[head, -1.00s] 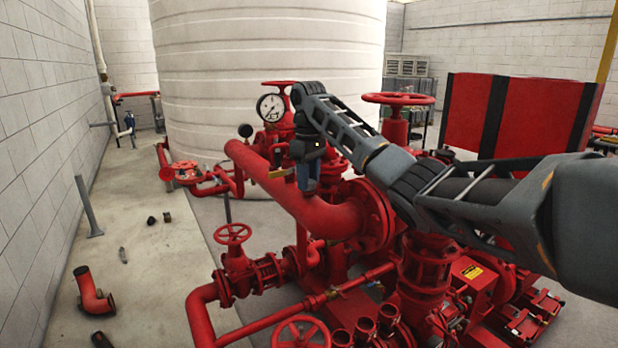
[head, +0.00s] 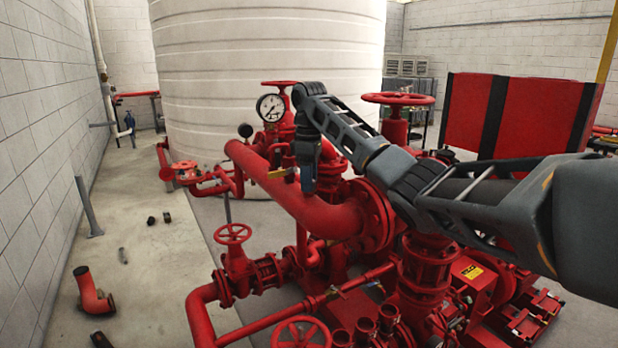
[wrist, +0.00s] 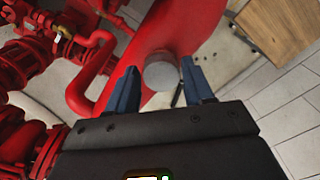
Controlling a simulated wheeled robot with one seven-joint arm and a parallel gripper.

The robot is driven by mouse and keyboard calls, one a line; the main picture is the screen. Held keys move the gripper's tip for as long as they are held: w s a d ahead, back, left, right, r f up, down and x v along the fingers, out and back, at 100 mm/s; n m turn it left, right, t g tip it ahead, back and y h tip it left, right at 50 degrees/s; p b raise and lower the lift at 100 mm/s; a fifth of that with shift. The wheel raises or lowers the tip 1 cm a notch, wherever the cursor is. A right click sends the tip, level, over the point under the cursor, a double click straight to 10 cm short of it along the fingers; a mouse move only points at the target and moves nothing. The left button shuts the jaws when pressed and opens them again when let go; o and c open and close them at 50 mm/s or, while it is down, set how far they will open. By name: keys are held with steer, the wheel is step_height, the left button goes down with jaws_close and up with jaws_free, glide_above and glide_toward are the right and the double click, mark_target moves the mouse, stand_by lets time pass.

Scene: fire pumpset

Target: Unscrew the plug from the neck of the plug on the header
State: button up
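The header is the large red pipe (head: 285,195) that runs diagonally through the head view; it also fills the top middle of the wrist view (wrist: 190,25). The plug shows as a round grey cap (wrist: 161,72) in the wrist view, against the red pipe. Its neck is hidden. My gripper (wrist: 158,70) is open, its two blue fingers on either side of the plug, with a small gap on the left and a narrower one on the right. In the head view my gripper (head: 306,185) points down beside the header, and the plug cannot be made out there.
A pressure gauge (head: 270,107) and a red handwheel (head: 400,98) stand near my arm. A small valve with a brass-coloured handle (head: 280,173) is close to the left of my gripper. A white tank (head: 265,50) rises behind. Loose pipe parts lie on the left floor (head: 150,265).

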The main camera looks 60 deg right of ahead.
steer(key=shift+o, duration=0.5)
steer(key=m, duration=0.5)
steer(key=shift+m, duration=0.3)
steer(key=m, duration=1.1)
steer(key=shift+m, duration=0.3)
steer(key=m, duration=0.5)
steer(key=shift+m, duration=0.4)
steer(key=shift+w+a+r, duration=0.1)
